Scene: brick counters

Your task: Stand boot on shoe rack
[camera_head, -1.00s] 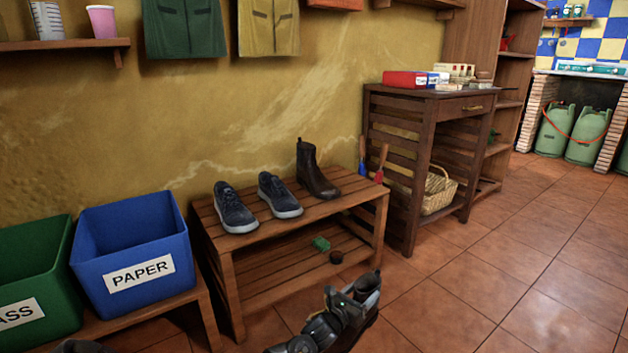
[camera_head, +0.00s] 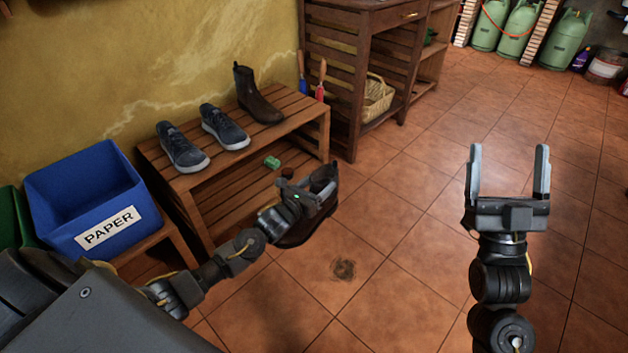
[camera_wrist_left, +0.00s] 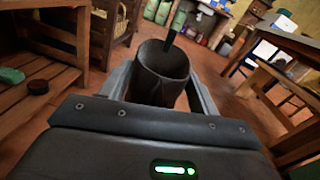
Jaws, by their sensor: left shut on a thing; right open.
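A dark brown boot (camera_head: 322,186) is in my left gripper (camera_head: 300,196), in front of the right end of the wooden shoe rack (camera_head: 304,103). The left wrist view shows its open shaft (camera_wrist_left: 162,72) pointing up between the fingers, which are shut on it. Its lower part is partly hidden by the gripper, and I cannot tell how far it is above the floor. A matching boot (camera_head: 257,98) stands on the rack's top, right of two dark blue sneakers (camera_head: 181,150) (camera_head: 224,128). My right gripper (camera_head: 508,168) is open and empty over the floor at right.
A green block (camera_head: 272,162) and a small dark round item (camera_head: 287,172) are on the rack's lower shelf. The blue paper bin (camera_head: 86,200) stands left. A slatted wooden cabinet (camera_head: 333,85) stands beyond the rack's right end. The tiled floor at right is open.

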